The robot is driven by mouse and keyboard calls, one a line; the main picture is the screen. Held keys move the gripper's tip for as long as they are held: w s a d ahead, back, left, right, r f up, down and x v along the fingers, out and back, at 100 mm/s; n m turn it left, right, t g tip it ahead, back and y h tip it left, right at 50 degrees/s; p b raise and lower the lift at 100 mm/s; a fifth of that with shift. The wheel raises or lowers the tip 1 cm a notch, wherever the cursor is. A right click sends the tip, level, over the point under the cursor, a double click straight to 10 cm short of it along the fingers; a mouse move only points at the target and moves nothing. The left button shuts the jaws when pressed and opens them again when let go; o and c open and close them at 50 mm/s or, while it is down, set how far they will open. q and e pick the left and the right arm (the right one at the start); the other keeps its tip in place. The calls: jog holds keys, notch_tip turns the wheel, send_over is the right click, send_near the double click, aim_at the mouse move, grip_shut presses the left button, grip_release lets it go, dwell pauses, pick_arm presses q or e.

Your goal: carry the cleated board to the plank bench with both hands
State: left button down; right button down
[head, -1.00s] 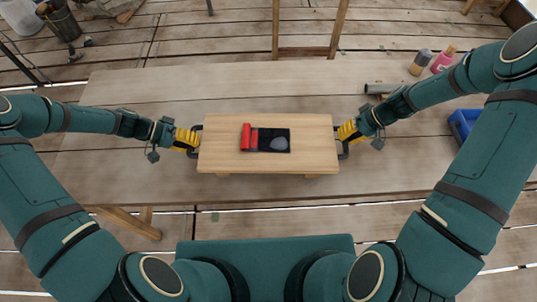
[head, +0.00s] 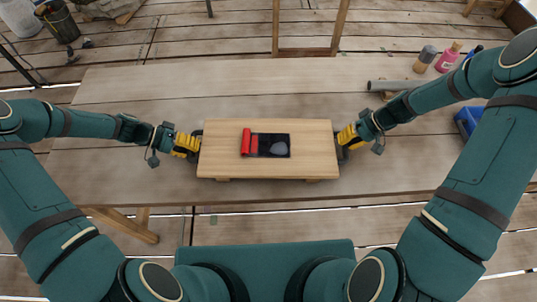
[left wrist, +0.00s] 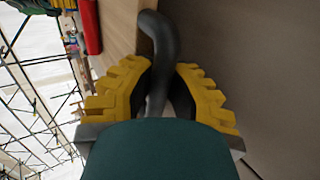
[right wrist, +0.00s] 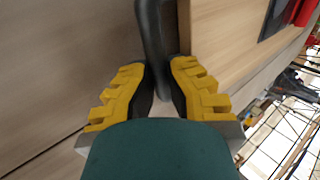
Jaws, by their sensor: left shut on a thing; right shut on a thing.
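The cleated board (head: 220,160) is a pale wooden board with cleats beneath its front edge. It looks level, over the plank bench (head: 120,90); whether it touches the planks I cannot tell. A red roll and a black tray with a grey piece (head: 270,145) lie on it. My left gripper (head: 190,145) is shut on the dark handle at the board's left end; the handle shows between the yellow fingers in the left wrist view (left wrist: 160,60). My right gripper (head: 349,137) is shut on the right-end handle, seen in the right wrist view (right wrist: 152,40).
At the bench's back right are a grey tube (head: 390,86), a brown-grey bottle (head: 425,58) and a pink bottle (head: 447,58). A blue bin (head: 467,121) is at the right edge. The bench top left of and behind the board is clear.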

pick_arm(q)
jog(key=c, duration=1.1)
grip_release()
pick_arm(e)
jog(key=c, duration=1.1)
grip_release()
jog(key=shift+c, duration=0.2)
pick_arm(q)
jog(key=shift+o, duration=0.5)
jog(key=shift+a, duration=0.1)
jog(key=v, duration=1.2)
pick_arm(e)
jog(key=o, duration=0.9)
jog(key=v, duration=1.2)
